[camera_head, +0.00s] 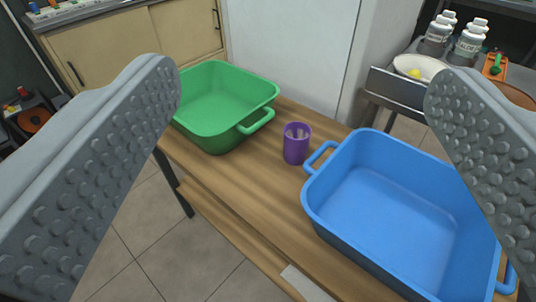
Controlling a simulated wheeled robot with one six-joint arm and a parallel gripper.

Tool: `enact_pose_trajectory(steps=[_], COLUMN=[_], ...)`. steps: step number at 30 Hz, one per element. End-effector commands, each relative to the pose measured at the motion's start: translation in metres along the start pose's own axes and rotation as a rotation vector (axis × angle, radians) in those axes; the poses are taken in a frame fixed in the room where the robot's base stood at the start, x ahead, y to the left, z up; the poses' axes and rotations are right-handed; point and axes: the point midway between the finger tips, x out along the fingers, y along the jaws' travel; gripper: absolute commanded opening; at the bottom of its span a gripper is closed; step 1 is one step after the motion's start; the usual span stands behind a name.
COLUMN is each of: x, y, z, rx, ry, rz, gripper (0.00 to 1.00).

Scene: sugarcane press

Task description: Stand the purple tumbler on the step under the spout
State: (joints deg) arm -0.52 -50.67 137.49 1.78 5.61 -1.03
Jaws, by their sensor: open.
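The purple tumbler (296,146) stands upright on the wooden table, between a green tub and a blue tub. My gripper (305,140) is open and empty. Its two grey studded fingers frame the left and right of the view, with the tumbler farther off in the gap between them, touched by neither. The spout and the step are not seen in this view.
The green tub (215,107) is left of the tumbler and the blue tub (400,215) is close on its right, each with a handle toward it. The wooden table (250,190) is bare in front of the tumbler. Bottles (467,42) and a white bowl (418,66) stand back right.

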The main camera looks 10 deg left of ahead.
Motion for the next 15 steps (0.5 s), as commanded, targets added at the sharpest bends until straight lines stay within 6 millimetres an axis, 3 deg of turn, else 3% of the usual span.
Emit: enact_pose_trajectory(steps=[8, 15], x=[0.07, 0.134], y=[-0.024, -0.04], z=[0.01, 0.032], rx=[0.098, 0.189], ry=[0.019, 0.03], rz=[-0.053, -0.03], gripper=[0.81, 0.81])
